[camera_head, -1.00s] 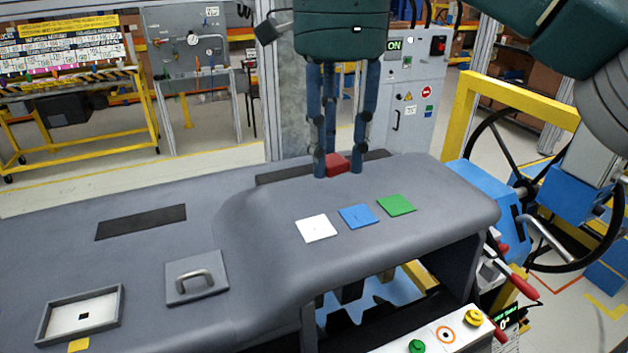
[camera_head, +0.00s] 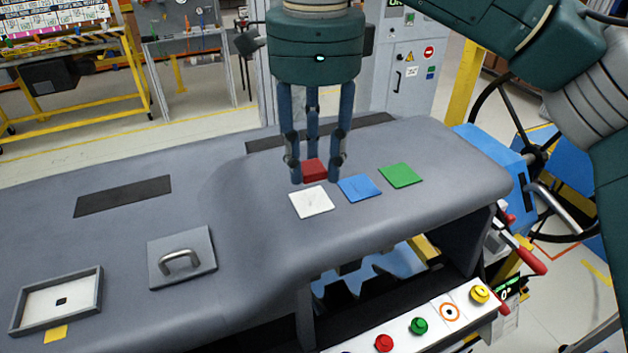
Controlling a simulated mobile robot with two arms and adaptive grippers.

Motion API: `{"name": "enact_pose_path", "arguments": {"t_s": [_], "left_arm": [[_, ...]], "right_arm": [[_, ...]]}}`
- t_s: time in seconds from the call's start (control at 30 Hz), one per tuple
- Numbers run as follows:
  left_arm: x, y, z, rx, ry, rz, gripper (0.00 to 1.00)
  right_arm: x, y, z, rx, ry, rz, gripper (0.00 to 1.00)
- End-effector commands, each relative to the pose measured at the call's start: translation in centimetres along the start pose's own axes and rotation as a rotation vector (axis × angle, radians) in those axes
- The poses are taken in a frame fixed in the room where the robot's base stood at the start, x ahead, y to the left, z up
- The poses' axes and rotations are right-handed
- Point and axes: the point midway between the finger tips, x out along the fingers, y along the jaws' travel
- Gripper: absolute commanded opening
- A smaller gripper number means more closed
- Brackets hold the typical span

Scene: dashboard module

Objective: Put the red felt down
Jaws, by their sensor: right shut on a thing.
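The red felt (camera_head: 315,170) is a small red block shape between the fingers of my right gripper (camera_head: 315,176). The gripper points down and is shut on it, just behind the white felt square (camera_head: 311,202). I cannot tell whether the red felt touches the dashboard surface. A blue felt square (camera_head: 359,188) and a green one (camera_head: 401,175) lie to the right of the white one on the grey dashboard (camera_head: 240,275). My left gripper is not in view.
A plate with a handle (camera_head: 181,258) and a framed shallow tray (camera_head: 58,300) are on the dashboard's left part. Dark slots (camera_head: 122,196) mark its top. A panel with coloured buttons (camera_head: 419,326) is at the front. The dashboard between plate and felts is clear.

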Motion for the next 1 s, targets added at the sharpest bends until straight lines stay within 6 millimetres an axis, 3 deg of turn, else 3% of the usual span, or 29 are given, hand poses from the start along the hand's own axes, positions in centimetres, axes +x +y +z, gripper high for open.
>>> {"name": "enact_pose_path", "arguments": {"t_s": [0.17,0.43,0.8,0.83,0.9,1.0], "left_arm": [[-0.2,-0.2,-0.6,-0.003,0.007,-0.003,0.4],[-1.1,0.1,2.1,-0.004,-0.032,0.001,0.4],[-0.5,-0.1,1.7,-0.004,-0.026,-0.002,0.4],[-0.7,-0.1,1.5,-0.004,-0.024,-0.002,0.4],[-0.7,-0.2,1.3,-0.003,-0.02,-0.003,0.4],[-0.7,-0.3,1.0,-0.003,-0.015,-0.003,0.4]], "right_arm": [[1.1,0.1,0.0,-0.001,-0.001,0.001,0.22],[4.4,0.2,0.0,-0.002,-0.001,0.002,0.22],[5.0,0.1,0.0,-0.001,-0.001,0.0,0.22],[4.9,0.1,0.0,-0.001,-0.001,0.0,0.38],[4.8,0.1,0.0,-0.001,-0.001,0.0,0.51],[4.8,0.1,0.0,-0.001,-0.001,0.001,0.51]]}}
